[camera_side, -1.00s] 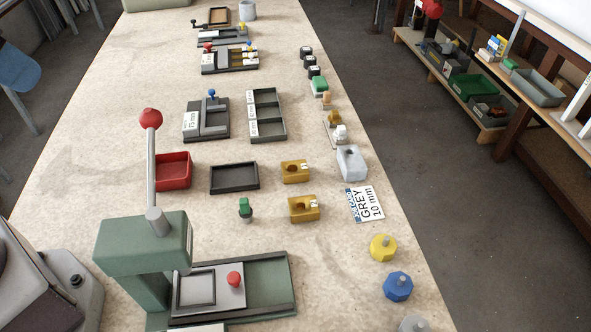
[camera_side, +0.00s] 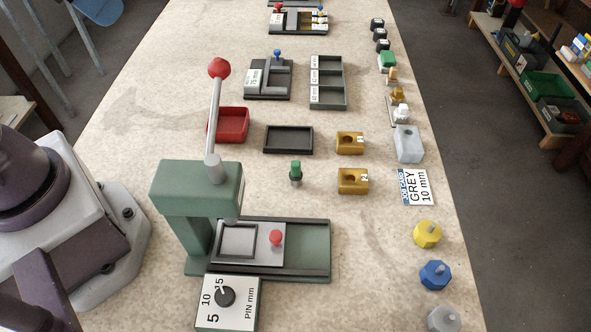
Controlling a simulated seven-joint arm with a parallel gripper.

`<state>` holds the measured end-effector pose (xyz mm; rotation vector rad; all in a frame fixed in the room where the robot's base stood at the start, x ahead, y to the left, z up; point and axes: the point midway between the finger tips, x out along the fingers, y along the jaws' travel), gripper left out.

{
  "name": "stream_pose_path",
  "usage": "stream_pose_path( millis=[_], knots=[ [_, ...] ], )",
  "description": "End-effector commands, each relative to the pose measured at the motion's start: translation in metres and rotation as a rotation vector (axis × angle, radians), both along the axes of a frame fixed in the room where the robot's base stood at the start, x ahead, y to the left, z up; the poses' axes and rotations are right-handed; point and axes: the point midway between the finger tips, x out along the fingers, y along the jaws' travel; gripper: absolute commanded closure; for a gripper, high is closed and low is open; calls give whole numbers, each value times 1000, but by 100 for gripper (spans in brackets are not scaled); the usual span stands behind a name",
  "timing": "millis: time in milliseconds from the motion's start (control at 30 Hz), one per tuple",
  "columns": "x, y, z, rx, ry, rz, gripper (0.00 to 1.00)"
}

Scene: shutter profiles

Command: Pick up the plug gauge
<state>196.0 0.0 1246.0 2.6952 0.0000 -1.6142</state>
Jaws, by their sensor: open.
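A small upright piece with a green top and a grey lower part (camera_side: 296,173) stands alone on the bench, and it looks like the plug gauge. It is in front of the black tray and left of the yellow-brown block marked 22. Nothing touches it. My gripper is not in view; only my base and lower arm show at the left edge.
A green press (camera_side: 200,190) with a tall red-knobbed lever stands left of the green-topped piece. Around it are a black tray (camera_side: 266,150), a red bin (camera_side: 229,137), yellow-brown blocks (camera_side: 352,190), and a job card (camera_side: 415,199). Bare bench surrounds the piece closely.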

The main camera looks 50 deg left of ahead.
Motion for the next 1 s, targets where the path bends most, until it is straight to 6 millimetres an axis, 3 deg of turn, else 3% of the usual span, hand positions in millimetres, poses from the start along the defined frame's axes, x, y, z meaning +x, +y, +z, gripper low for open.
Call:
stream_pose_path(
  millis=[100, 367, 467, 633, 867, 1000],
  knots=[
    [0, 0, 0, 0, 0, 0, 51],
    [0, 0, 2, 0, -1, 0, 51],
    [1, 0, 15, 0, -5, 0, 51],
    [4, -1, 56, -7, 5, 7, 51],
    [48, -23, 73, -116, 132, 161, 51],
    [83, -44, 80, -169, 227, 290, 51]
  ],
)
